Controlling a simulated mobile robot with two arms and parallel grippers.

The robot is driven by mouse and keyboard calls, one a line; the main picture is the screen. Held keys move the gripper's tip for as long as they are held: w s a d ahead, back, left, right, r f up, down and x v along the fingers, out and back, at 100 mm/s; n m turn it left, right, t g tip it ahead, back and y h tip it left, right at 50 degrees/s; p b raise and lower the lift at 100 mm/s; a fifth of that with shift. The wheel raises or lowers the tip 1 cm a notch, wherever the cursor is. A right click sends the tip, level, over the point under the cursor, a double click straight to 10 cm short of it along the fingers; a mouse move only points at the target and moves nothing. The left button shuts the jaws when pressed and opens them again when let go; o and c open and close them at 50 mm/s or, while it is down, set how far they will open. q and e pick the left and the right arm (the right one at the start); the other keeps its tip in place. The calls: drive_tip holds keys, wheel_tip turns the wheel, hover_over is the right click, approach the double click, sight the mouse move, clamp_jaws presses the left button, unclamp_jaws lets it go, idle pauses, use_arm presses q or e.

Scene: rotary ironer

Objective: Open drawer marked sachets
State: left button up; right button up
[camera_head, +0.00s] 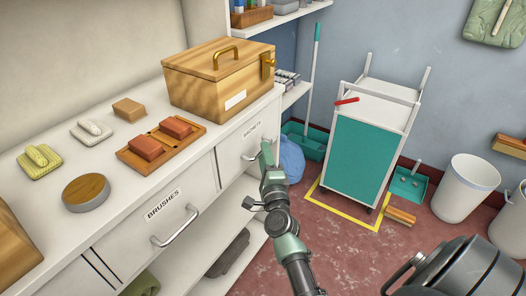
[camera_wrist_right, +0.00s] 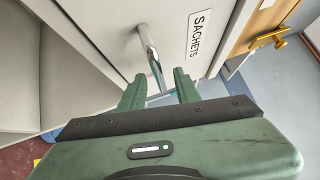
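The white drawer marked SACHETS (camera_wrist_right: 105,18) is in the right wrist view, its label (camera_wrist_right: 199,34) right of its metal bar handle (camera_wrist_right: 149,48). In the head view the same drawer (camera_head: 231,149) is at the far end of the counter front and looks shut. My right gripper (camera_head: 267,154) is in front of it, partly covering the handle. In the right wrist view my right gripper (camera_wrist_right: 159,76) is open, its green fingers on either side of the handle's lower end. I cannot tell whether they touch it. My left gripper is not in view.
The BRUSHES drawer (camera_head: 130,235) is beside it, with its own handle (camera_head: 178,226). A wooden box (camera_head: 205,84) stands on the counter above. Red floor lies to the right.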

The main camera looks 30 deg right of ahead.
drive_tip(key=shift+x, duration=1.1)
clamp_jaws()
idle(0.7)
